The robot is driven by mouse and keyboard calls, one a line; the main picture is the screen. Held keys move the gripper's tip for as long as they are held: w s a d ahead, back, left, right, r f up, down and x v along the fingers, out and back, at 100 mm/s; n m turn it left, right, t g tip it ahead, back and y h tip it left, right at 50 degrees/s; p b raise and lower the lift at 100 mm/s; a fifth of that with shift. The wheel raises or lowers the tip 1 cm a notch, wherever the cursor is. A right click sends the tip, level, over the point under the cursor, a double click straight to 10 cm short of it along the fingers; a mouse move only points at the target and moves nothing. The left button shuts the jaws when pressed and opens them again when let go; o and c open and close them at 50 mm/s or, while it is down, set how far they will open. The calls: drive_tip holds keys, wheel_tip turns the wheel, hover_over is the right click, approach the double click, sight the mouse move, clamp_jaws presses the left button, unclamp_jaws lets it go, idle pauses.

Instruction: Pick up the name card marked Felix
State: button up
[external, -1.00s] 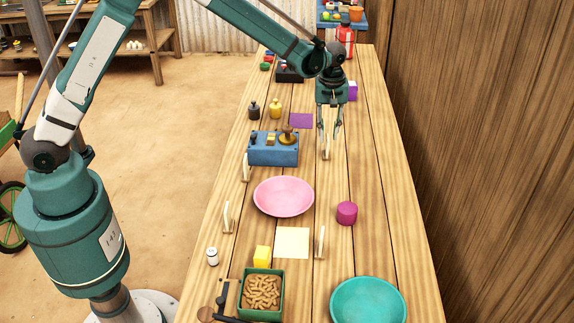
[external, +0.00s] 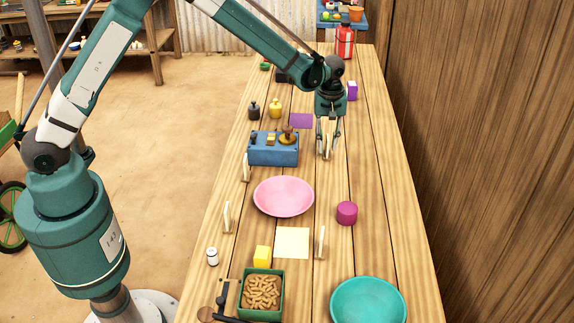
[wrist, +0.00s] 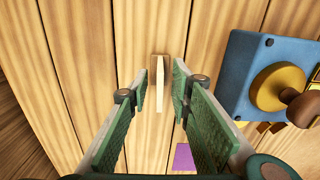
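A thin, pale wooden name card (wrist: 159,88) stands on edge on the table in the wrist view, between my fingers, with a gap on each side. My gripper (wrist: 161,84) is open around it. In the external view my gripper (external: 327,152) is low over the table, right of the blue box, and its fingers partly cover this card. Similar upright cards stand left of the pink plate (external: 245,168), nearer the front left (external: 227,217) and beside the cream sheet (external: 320,242). No name is readable on any card, so I cannot tell which is Felix.
A blue box (external: 273,149) with brass fittings stands close to the left of my gripper. A pink plate (external: 283,196), magenta cylinder (external: 347,213) and teal bowl (external: 368,302) lie nearer the front. A purple sheet (external: 301,121) lies behind the box. A wooden wall is on the right.

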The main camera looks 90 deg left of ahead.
drive_tip(key=shift+c, duration=0.6)
clamp_jaws()
drive_tip(key=shift+r, duration=0.1)
drive_tip(key=shift+r+p, duration=0.4)
drive_tip(key=shift+r, duration=4.5)
